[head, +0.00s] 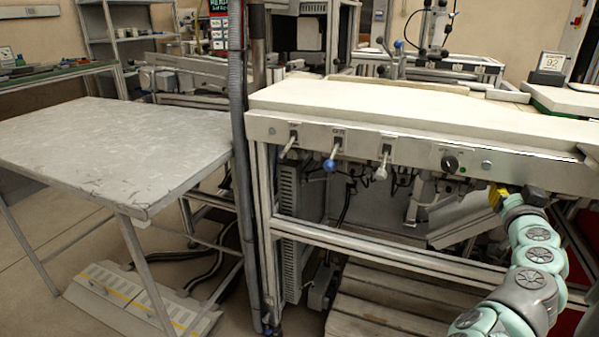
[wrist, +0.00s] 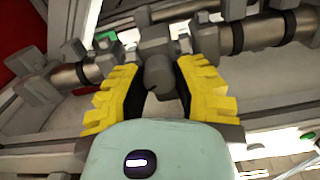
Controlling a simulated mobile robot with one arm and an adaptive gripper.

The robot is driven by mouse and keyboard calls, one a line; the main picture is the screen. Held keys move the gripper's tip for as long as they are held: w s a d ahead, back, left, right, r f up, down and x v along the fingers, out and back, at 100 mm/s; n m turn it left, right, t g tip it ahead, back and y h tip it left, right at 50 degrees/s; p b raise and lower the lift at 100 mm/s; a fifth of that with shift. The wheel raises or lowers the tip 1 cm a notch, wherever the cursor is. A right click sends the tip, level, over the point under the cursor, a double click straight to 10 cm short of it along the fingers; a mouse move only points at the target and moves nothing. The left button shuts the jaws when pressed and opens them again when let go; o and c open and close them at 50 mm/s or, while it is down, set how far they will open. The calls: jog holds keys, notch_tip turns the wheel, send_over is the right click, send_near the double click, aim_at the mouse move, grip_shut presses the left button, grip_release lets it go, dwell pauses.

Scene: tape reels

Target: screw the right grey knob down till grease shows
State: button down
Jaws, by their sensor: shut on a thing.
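In the wrist view, a grey knob (wrist: 157,68) with a short round body sits between the two yellow-padded fingers of my gripper (wrist: 156,80). The fingers are shut on it from both sides. The knob stands in line with a grey fitting between two metal cylinders. In the head view my gripper (head: 499,196) is at the right, under the front edge of the bench, with yellow showing; the knob cannot be made out there. Whether this is the right knob of a pair I cannot tell. The pads hide parts of the knob's sides. I can make out no grease.
The long bench (head: 400,105) overhangs my gripper, with levers and a black dial (head: 450,162) on its front. Metal cylinders (wrist: 262,33) and frame bars crowd the wrist view.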

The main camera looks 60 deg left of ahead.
jog(key=shift+d+r+m, duration=0.1)
jog(key=shift+m, duration=2.1)
jog(key=c, duration=0.7)
grip_release()
jog(key=shift+w, duration=0.1)
